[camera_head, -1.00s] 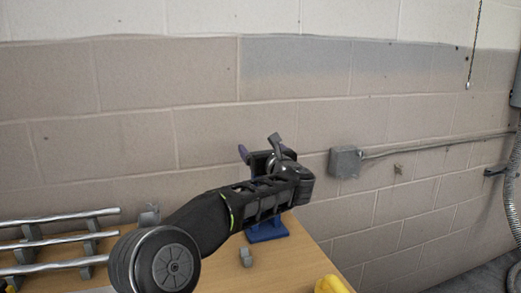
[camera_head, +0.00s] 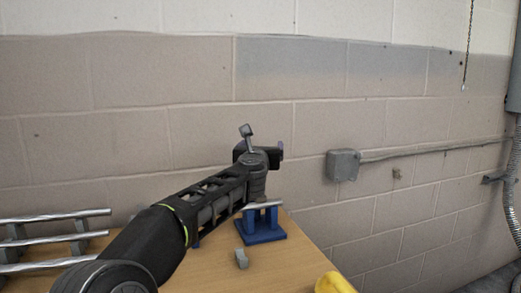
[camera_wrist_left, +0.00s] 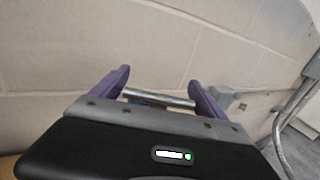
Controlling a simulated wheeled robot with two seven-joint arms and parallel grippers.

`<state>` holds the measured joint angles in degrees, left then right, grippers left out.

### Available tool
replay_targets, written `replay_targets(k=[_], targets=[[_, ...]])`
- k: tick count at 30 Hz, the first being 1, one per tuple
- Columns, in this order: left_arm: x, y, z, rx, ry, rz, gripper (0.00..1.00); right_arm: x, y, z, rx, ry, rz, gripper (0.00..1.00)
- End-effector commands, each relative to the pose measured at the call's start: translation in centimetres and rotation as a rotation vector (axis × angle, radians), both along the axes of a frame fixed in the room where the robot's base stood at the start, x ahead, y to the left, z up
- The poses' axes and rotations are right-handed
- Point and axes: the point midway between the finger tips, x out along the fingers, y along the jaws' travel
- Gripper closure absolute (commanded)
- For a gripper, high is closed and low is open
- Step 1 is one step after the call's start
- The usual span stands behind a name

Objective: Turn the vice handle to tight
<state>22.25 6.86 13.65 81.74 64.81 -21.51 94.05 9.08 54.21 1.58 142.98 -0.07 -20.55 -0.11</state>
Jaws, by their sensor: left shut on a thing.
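The blue vice (camera_head: 264,232) stands near the table's far right corner, with a bare silver rod across its top. My left gripper (camera_head: 264,150) is above and behind it in the head view, and my wrist hides much of the fingers. In the left wrist view a shiny metal bar, seemingly the vice handle (camera_wrist_left: 160,98), lies crosswise between the two purple fingers of my left gripper (camera_wrist_left: 158,84). The fingers are shut on it while standing well apart. A bit of blue shows below the bar. My right gripper is not in view.
A small grey block (camera_head: 241,258) lies on the wooden table (camera_head: 215,272) in front of the vice. Silver rods on a rack (camera_head: 50,238) are at the left. A yellow object (camera_head: 334,283) is at the front right. The brick wall with a grey box (camera_head: 342,165) stands behind.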

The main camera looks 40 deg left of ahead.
Motion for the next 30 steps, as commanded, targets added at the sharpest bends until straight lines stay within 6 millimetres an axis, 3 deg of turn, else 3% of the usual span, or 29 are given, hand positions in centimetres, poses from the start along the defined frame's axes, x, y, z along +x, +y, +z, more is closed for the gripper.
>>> replay_targets(k=[7,17,30], targets=[[0.0,0.0,0.0,0.001,0.001,0.001,0.00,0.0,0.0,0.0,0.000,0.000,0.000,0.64],[-0.4,-0.3,0.0,0.001,0.000,0.001,0.00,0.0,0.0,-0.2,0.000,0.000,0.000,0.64],[-5.9,-3.4,0.0,0.002,-0.001,0.001,0.00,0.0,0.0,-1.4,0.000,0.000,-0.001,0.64]])
